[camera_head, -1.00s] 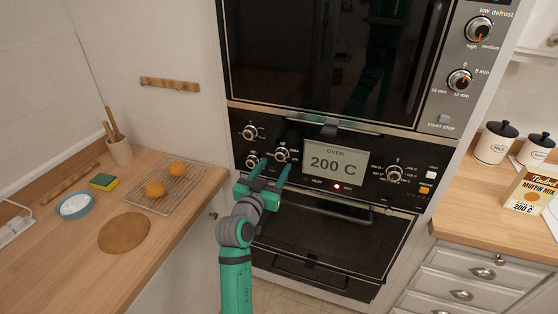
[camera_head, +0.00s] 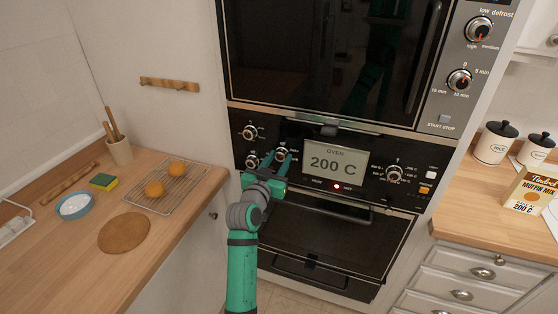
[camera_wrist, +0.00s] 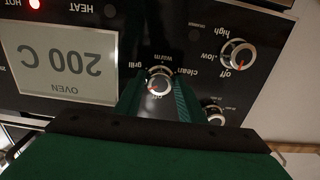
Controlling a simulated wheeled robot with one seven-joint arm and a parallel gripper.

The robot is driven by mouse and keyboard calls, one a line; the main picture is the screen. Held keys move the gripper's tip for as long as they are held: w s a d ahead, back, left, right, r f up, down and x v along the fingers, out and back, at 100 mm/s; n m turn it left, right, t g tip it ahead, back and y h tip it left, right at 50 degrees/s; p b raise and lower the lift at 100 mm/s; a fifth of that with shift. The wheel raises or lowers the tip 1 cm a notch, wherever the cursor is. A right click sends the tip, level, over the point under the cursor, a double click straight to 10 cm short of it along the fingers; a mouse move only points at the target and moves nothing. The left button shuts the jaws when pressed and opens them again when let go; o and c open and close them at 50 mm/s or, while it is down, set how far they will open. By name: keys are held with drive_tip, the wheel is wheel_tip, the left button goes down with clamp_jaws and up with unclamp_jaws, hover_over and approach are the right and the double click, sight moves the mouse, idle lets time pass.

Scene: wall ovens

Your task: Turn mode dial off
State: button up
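The mode dial (camera_wrist: 159,82) is a round metallic knob with a red mark, labelled grill, clean and warm upside down in the wrist view. Its red mark sits at its lower left there. In the head view this dial (camera_head: 281,155) is on the black oven panel, left of the display. My gripper (camera_wrist: 157,88) is open, with one green finger on each side of the dial and small gaps visible. In the head view my gripper (camera_head: 280,160) reaches up to the panel and partly covers the dial's surroundings. Whether the fingers touch the dial is unclear.
The oven display (camera_head: 332,161) reads 200 C. Two other dials (camera_head: 250,132) (camera_head: 252,161) are close by on the left, and another (camera_head: 394,173) is at right. The oven door handle (camera_head: 318,205) lies below. A counter (camera_head: 170,225) stands at left.

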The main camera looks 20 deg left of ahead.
drive_tip(key=shift+d, duration=0.1)
drive_tip(key=n, duration=0.6)
drive_tip(key=shift+d+n, duration=0.1)
drive_tip(key=shift+n, duration=0.2)
drive_tip(key=n, duration=0.5)
drive_tip(key=shift+n, duration=0.3)
idle(0.4)
drive_tip(key=o, duration=1)
drive_tip(key=s, duration=1.1)
drive_tip(key=shift+a, duration=0.3)
drive_tip(key=shift+w, duration=0.1)
